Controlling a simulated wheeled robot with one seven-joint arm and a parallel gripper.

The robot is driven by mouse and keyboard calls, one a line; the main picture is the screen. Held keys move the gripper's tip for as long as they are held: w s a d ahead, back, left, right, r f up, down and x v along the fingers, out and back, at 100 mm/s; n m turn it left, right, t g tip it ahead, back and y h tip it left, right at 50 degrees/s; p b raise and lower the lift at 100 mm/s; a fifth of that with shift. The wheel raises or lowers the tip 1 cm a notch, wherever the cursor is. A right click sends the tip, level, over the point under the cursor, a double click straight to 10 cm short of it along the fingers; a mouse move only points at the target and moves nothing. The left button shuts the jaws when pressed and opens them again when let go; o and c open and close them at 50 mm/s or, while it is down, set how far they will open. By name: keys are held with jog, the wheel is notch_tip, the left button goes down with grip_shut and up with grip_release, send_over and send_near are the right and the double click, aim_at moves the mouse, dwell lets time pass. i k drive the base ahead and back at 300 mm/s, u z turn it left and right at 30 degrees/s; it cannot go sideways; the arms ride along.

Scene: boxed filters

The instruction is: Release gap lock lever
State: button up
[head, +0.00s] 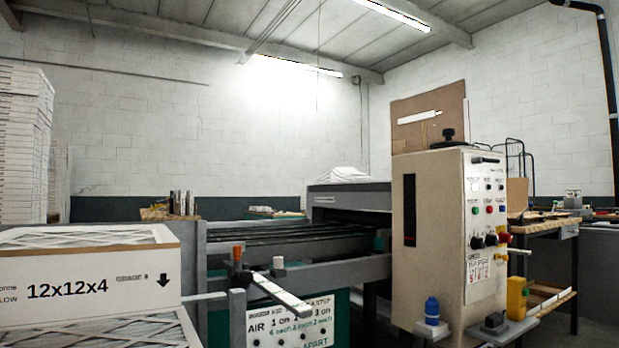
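My gripper is not in view. A beige control cabinet (432,240) stands right of centre, with buttons, dark knobs and labels on its right-hand face. A small lever-like part with red and yellow ends (504,238) sticks out from that face. A black knob (448,136) sits on top of the cabinet, and a black slot (409,210) with a red mark runs down its front. An orange-topped upright part (238,254) stands at the front of the machine near a pale flat bar (280,296). I cannot tell which part is the gap lock lever.
A boxed filter (90,275) marked 12x12x4 lies on another at the front left. The grey machine bed (290,247) runs to the cabinet. Blue (431,311) and yellow (517,297) parts sit at the cabinet's base. A wooden table (545,228) stands at the right.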

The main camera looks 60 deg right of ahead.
aim_at(477, 160)
jog(key=z, duration=3.2)
